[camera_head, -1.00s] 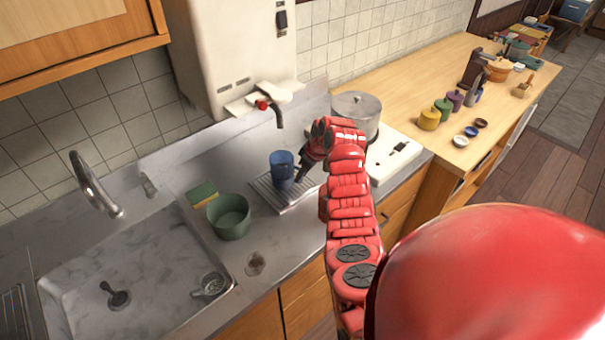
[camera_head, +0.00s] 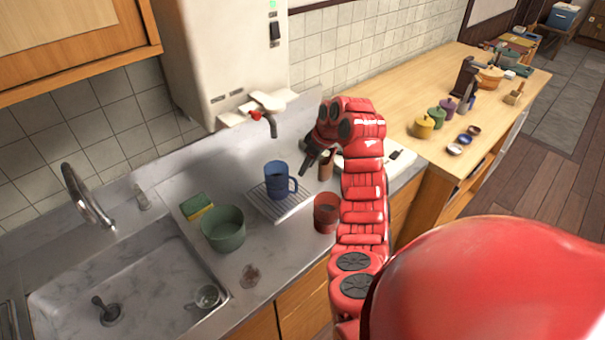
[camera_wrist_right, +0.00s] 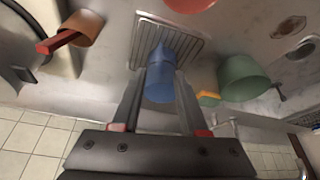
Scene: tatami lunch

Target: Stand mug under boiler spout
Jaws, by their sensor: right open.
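The blue mug (camera_head: 276,182) stands upright on the wire drip rack (camera_head: 292,207), its handle toward the right in the head view. The boiler (camera_head: 232,60) hangs on the wall, and its dark spout (camera_head: 272,128) points down above the mug. Exact alignment is hard to judge. My right gripper (camera_head: 305,172) is open and empty, just right of the handle with a small gap. In the right wrist view the mug (camera_wrist_right: 160,84) shows between and beyond the spread fingers (camera_wrist_right: 158,100). My left gripper is out of view.
A green bowl (camera_head: 223,229) and sponge (camera_head: 197,206) sit left of the rack, by the sink (camera_head: 130,280). A red cup (camera_head: 326,213) stands right of the rack near my arm.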

